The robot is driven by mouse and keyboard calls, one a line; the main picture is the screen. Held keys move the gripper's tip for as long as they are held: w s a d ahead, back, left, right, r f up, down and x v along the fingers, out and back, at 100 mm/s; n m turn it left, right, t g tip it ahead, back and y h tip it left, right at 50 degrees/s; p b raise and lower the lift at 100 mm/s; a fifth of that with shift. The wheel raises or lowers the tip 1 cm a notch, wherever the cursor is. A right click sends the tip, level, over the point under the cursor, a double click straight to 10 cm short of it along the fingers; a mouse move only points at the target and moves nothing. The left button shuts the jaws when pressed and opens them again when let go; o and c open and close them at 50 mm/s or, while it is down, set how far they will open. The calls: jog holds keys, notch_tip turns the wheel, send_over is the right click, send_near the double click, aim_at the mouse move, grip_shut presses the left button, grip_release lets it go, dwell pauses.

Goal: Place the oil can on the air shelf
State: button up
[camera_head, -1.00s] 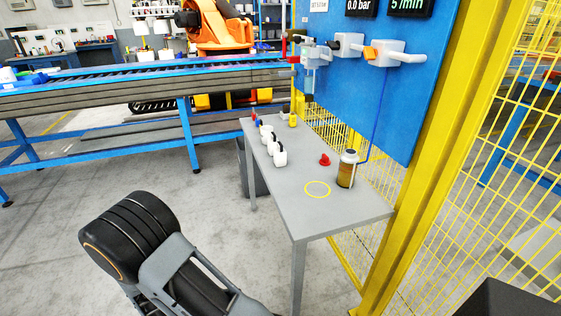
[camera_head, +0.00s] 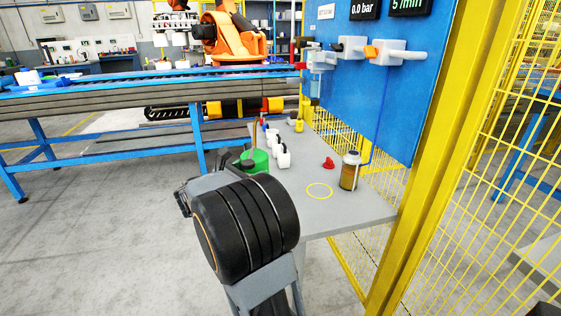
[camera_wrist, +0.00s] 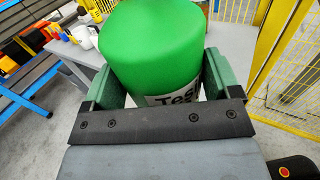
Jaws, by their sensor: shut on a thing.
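The oil can is green with a white label and fills the middle of the wrist view (camera_wrist: 165,45). In the head view its green body (camera_head: 258,158) shows just past my dark arm link, in front of the grey shelf's left edge. My gripper (camera_wrist: 158,78) has a finger on each side of the can and is shut on it. In the head view my arm hides the fingers. The can's base is hidden. The air shelf (camera_head: 350,208) is a grey table below a blue panel, with an empty yellow ring (camera_head: 319,191) on its top.
A brown bottle (camera_head: 350,170) and a red piece (camera_head: 329,163) stand right of and behind the ring. Several white containers (camera_head: 283,155) line the shelf's left side. The blue panel (camera_head: 395,100), yellow post (camera_head: 425,140) and mesh fence border the right. A conveyor (camera_head: 150,92) runs behind.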

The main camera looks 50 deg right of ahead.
aim_at(261, 168)
jog(key=s+d+g, duration=0.1)
jog(key=s+d+r+m+g, duration=0.1)
jog(key=shift+s, duration=0.3)
jog(key=shift+m+g+y, duration=0.3)
jog(key=shift+s+d+f+b, duration=0.65)
jog(key=shift+s+d+f, duration=0.55)
jog(key=shift+d+f, duration=0.85)
jog(key=shift+s+d+f+b, duration=0.7)
jog(key=shift+s+d+f, duration=0.45)
jog(key=shift+d+f, duration=0.9)
jog(key=shift+s+d+f+b, duration=0.65)
jog(key=shift+s+d+f, duration=0.55)
jog(key=shift+d+f, duration=0.85)
jog(key=shift+f, duration=0.15)
jog(key=shift+f, duration=0.1)
jog(key=o, duration=1)
